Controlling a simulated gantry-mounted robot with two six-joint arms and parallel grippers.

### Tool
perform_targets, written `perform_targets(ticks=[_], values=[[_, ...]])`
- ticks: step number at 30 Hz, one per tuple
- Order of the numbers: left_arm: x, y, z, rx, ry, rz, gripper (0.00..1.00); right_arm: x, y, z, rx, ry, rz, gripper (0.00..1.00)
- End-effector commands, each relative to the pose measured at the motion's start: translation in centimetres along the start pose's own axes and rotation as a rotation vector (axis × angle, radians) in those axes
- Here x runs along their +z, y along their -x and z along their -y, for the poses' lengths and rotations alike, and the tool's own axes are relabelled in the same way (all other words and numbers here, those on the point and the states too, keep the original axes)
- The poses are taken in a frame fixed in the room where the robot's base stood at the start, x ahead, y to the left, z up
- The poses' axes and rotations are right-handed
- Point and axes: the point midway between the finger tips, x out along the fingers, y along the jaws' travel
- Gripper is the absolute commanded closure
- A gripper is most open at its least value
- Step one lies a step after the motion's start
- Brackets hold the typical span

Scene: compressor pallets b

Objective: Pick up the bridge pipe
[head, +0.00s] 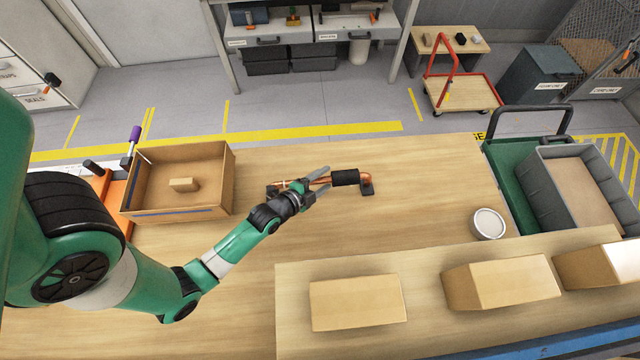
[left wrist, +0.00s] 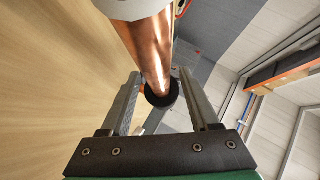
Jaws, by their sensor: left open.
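The bridge pipe (head: 345,178) is a copper pipe with a black sleeve along its middle. It lies left to right above the wooden table (head: 430,190), its ends at small dark supports (head: 367,191). My left gripper (head: 320,184) is open at the pipe, just left of the sleeve. In the left wrist view the copper pipe (left wrist: 150,50) runs down from the top toward the space between the two open fingers (left wrist: 160,98), ending in a dark round part. Whether a finger touches it I cannot tell. My right gripper is not in view.
An open cardboard box (head: 225,180) with a small block inside stands left of the pipe. A white round container (head: 488,223) stands at the right. Cardboard boxes (head: 358,302) sit on a raised board in front.

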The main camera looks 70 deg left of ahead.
Motion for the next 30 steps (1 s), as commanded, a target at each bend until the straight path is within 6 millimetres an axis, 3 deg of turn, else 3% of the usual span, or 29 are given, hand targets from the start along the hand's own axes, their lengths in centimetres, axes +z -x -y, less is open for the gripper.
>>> perform_targets(ticks=[2,12,30], values=[[-0.01,0.04,0.02,0.000,0.000,0.000,0.38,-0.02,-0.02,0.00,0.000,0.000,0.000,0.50],[-0.02,0.07,0.03,-0.001,0.001,0.000,0.99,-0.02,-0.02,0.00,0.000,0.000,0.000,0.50],[-0.05,0.07,0.10,-0.003,0.001,-0.001,1.00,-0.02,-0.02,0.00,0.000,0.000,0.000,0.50]])
